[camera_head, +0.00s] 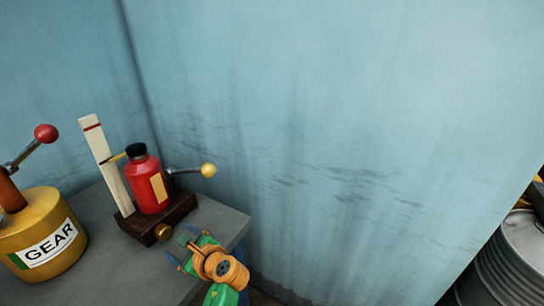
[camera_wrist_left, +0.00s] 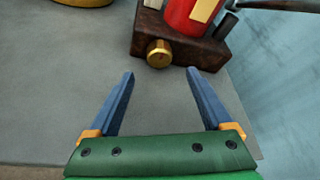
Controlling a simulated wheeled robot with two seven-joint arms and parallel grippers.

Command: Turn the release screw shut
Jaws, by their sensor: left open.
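The release screw (camera_head: 163,231) is a round brass knob on the front of a dark wooden base (camera_head: 137,229). A red bottle-shaped jack (camera_head: 145,181) with a black cap and a yellow label stands upright on that base. My left gripper (camera_head: 182,249) is in front of the knob, at the table's right side. In the left wrist view its two blue fingers (camera_wrist_left: 160,72) are spread wide, with nothing between them. The knob (camera_wrist_left: 158,53) lies just beyond the fingertips, roughly centred between them, and appears apart from both. My right gripper is not in view.
A lever with a yellow ball (camera_head: 208,170) sticks out right of the jack. A white upright strip (camera_head: 107,165) stands at its left. A yellow can marked GEAR (camera_head: 43,233) with a red-ball lever is further left. The grey tabletop (camera_head: 120,270) is clear in front.

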